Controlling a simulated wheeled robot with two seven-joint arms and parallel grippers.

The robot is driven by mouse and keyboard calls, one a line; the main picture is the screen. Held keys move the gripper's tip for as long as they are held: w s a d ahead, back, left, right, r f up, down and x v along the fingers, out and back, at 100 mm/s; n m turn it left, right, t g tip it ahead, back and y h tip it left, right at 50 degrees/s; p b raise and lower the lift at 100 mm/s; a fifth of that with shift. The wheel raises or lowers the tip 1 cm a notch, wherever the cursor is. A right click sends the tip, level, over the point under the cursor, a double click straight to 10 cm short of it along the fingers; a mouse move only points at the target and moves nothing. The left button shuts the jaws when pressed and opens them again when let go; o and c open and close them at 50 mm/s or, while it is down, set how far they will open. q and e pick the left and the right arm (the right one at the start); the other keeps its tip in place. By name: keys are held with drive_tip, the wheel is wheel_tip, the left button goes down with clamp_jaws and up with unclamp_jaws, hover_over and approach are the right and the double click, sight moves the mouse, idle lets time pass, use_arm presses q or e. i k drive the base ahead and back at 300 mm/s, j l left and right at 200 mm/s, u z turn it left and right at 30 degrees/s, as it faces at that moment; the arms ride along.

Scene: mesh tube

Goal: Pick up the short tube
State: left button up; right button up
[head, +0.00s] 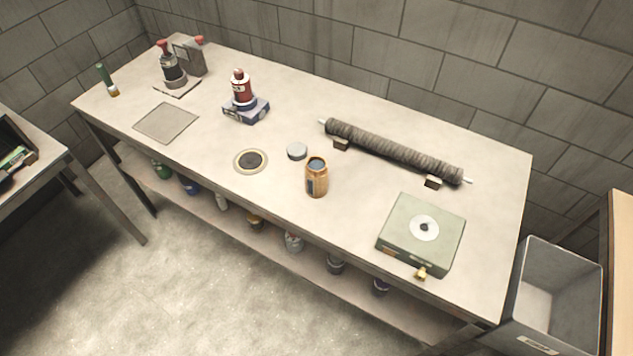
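A short, slim tube-like item (105,76), green above with a white and amber lower end, is at the far left end of the long table. It looks slightly tilted; I cannot tell what it rests on, or whether it is the short tube. A long dark grey mesh roll (395,151) with pale rod ends lies across two small dark blocks at the back right of the table. No other tube is clear to me. Neither of my grippers shows in the head view.
A grey bin (552,295) stands right.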

sight(317, 178)
drive_tip(key=k+j+z, duration=0.1)
drive_tip(key=j, duration=0.3)
drive_tip(key=k+j+z, duration=0.1)
drive_tip(key=j, duration=0.35)
drive_tip(key=k+j, duration=0.1)
drive_tip(key=j, duration=0.3)
drive_tip(key=k+j+z, duration=0.15)
drive_tip(key=j, duration=0.25)
drive_tip(key=k+j+z, duration=0.1)
drive_tip(key=j, duration=0.3)
drive_tip(key=k+j+z, duration=0.1)
drive_tip(key=j, duration=0.25)
